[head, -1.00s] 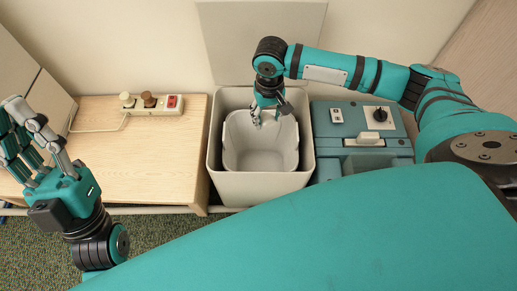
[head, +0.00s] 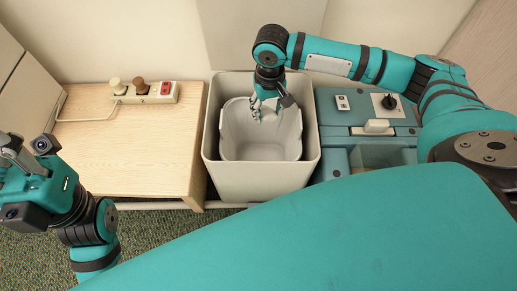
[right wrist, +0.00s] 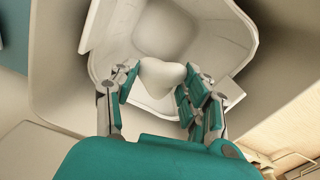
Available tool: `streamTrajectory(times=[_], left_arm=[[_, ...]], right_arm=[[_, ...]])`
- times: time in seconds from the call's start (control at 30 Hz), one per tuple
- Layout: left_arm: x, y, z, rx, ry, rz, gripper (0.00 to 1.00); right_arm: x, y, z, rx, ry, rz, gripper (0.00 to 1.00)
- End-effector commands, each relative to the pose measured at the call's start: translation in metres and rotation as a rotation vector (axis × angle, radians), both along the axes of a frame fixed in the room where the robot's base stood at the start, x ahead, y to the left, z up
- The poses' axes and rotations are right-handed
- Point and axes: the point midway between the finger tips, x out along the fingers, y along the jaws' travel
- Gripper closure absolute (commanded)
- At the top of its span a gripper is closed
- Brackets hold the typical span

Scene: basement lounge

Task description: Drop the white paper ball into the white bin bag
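The white paper ball (right wrist: 162,78) shows in the right wrist view between the fingers of my right gripper (right wrist: 158,90), which appear closed on its sides. In the head view my right gripper (head: 268,110) points down inside the mouth of the white bin bag (head: 260,150), and the ball is hard to make out there. The bag lines a pale square bin (head: 262,183) and stands open. In the right wrist view the bag's inside (right wrist: 215,50) surrounds the ball. My left gripper (head: 18,160) is at the left edge of the head view, with its fingers mostly cut off.
A wooden low table (head: 130,155) stands left of the bin with a power strip (head: 145,93) on it. A teal machine (head: 365,125) with a knob stands close on the right. A pale wall is behind the bin. Green carpet shows at lower left.

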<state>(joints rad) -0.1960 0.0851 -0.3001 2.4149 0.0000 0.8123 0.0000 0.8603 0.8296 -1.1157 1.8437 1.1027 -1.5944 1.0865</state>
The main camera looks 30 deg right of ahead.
Motion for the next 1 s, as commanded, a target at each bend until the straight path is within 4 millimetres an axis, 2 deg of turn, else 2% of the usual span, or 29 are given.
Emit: streamTrajectory(times=[0.03,0.2,0.47,0.57,0.67,1.0], left_arm=[[0.0,0.0,0.0,0.0,0.0,0.0,1.0],[0.0,0.0,0.0,0.0,0.001,0.0,1.0],[0.0,0.0,0.0,0.0,0.001,0.0,1.0],[0.0,0.0,0.0,0.0,0.001,0.0,1.0],[0.0,0.0,0.0,0.0,0.001,0.0,1.0],[0.0,0.0,0.0,0.0,0.001,0.0,1.0]], right_arm=[[0.0,0.0,0.0,0.0,0.0,0.0,0.48],[0.0,0.0,0.0,0.0,0.0,-0.001,0.27],[0.0,0.0,0.001,0.0,0.0,-0.001,0.27],[0.001,0.0,0.007,0.001,-0.001,-0.001,0.27],[0.001,0.0,0.022,0.0,-0.003,-0.001,0.27],[0.001,0.0,0.092,0.0,-0.004,0.001,0.27]])
